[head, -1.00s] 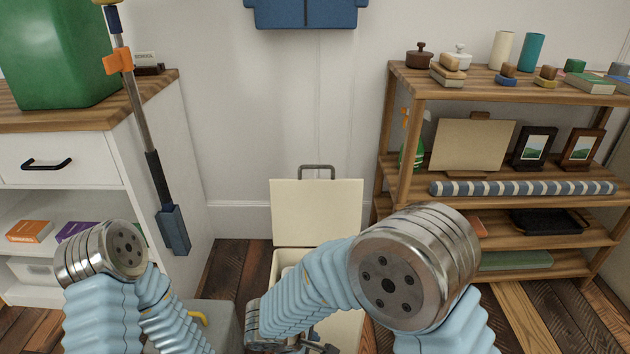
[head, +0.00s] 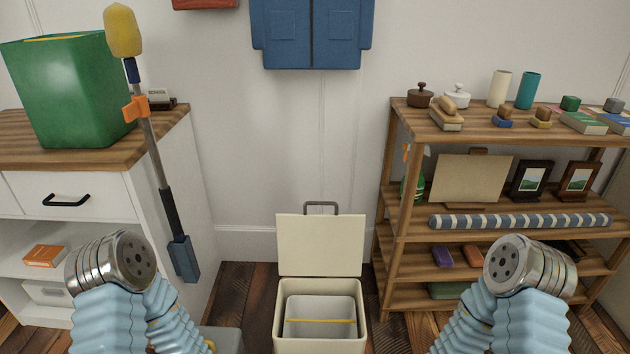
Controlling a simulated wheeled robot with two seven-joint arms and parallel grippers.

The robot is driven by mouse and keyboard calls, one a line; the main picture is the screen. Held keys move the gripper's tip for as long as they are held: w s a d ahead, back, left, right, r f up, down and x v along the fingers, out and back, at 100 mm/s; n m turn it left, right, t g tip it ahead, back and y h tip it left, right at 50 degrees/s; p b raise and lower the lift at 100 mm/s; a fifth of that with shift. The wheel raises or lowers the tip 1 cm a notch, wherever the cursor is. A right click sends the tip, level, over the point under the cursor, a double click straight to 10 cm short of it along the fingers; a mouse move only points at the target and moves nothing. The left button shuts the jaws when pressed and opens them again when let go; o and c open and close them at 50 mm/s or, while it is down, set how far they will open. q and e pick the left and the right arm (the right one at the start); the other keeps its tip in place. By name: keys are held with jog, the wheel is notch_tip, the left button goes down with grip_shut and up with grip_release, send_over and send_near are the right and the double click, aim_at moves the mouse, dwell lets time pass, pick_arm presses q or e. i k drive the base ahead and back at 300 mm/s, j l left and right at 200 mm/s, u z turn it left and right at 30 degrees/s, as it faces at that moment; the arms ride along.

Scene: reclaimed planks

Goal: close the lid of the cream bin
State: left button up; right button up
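The cream bin (head: 286,322) stands on the floor by the wall, low in the middle of the head view. Its lid (head: 320,246) is open and stands upright at the back, with a grey handle (head: 321,206) at its top edge. Inside the bin is a pale inner bucket (head: 320,308) with a yellow line across it. My two arms show at lower left and lower right, apart from the bin. Neither gripper is in view.
A white cabinet (head: 160,205) with a green container (head: 75,95) stands at the left. A long-handled yellow-headed tool (head: 150,140) hangs at its side. A wooden shelf (head: 400,215) with several objects stands close right of the bin. The space above the bin is clear.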

aim_at(320, 241)
jog(key=u, duration=0.45)
jog(key=l+u, duration=0.15)
jog(key=u, duration=0.25)
jog(key=l+u, duration=0.1)
jog(key=u, duration=0.35)
jog(key=l+u, duration=0.1)
jog(key=u, duration=0.3)
jog(key=k+l+u, duration=0.15)
jog(key=l+u, duration=0.2)
jog(key=k+l+u, duration=0.15)
jog(key=l+u, duration=0.2)
jog(key=k+l+u, duration=0.35)
jog(key=i+l, duration=0.05)
jog(key=i, duration=0.05)
